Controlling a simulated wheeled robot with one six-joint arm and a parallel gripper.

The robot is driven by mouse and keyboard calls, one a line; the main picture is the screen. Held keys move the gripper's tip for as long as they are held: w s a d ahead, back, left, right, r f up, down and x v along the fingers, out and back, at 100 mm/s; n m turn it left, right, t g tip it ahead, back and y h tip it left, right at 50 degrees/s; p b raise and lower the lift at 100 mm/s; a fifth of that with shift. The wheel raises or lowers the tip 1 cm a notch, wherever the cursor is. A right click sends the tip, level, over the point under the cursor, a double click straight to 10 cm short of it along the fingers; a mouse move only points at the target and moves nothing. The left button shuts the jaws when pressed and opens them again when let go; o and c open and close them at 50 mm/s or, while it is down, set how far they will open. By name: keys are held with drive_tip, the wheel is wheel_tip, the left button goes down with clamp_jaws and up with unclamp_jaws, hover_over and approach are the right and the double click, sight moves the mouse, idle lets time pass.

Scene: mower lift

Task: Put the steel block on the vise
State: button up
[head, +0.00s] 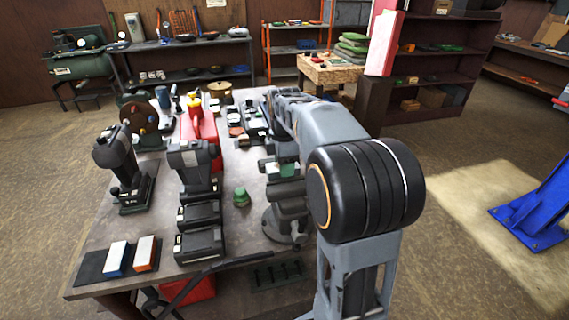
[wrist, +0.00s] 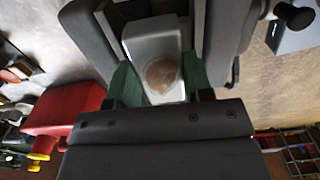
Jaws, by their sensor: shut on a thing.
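In the wrist view a pale grey steel block (wrist: 152,42) with a round brownish patch sits between the two green pads of my gripper (wrist: 160,82), which is shut on it. The grey vise (head: 287,222) stands on a round base at the right edge of the table in the head view. My arm reaches over that side of the table and partly hides the vise. Dark grey parts show around the block in the wrist view. I cannot tell whether the block touches the vise.
A blue lift post (head: 535,215) stands at right. Floor between it and the table is open.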

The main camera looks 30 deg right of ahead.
drive_tip(key=shift+f, duration=0.15)
drive_tip(key=o, duration=1.3)
drive_tip(key=shift+f, duration=0.25)
wheel_tip(320, 180, up, 13)
drive_tip(key=shift+p, duration=0.35)
drive_tip(key=shift+f, duration=0.1)
